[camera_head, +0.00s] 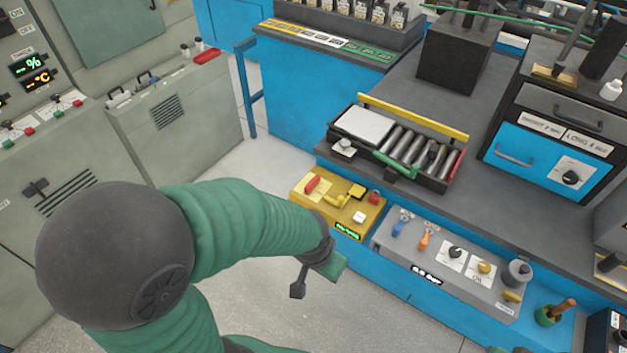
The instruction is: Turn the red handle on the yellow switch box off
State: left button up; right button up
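The yellow switch box (330,222) sits at the front left of the blue bench. Its red handle (312,184) stands on a pale plate at the box's left end. A yellow lever, a red knob, a white button and a lit green display are also on the box. My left gripper (317,279) is in front of and below the box, apart from it. Its dark finger and green finger are spread, with nothing seen between them. Only a small green and dark piece, seemingly of my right gripper (509,349), shows at the bottom edge.
A grey panel (447,272) with blue and orange levers and knobs adjoins the box on the right. A roller tray (400,145) with a green handle lies behind it. Grey cabinets (172,115) stand left. Open floor lies between them and the bench.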

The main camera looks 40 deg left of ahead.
aim_at(315, 182)
jog(key=i+j, duration=0.3)
jog(key=i+j+u, duration=0.1)
jog(key=i+j, duration=0.15)
jog(key=i, duration=0.2)
jog(key=u, duration=2.15)
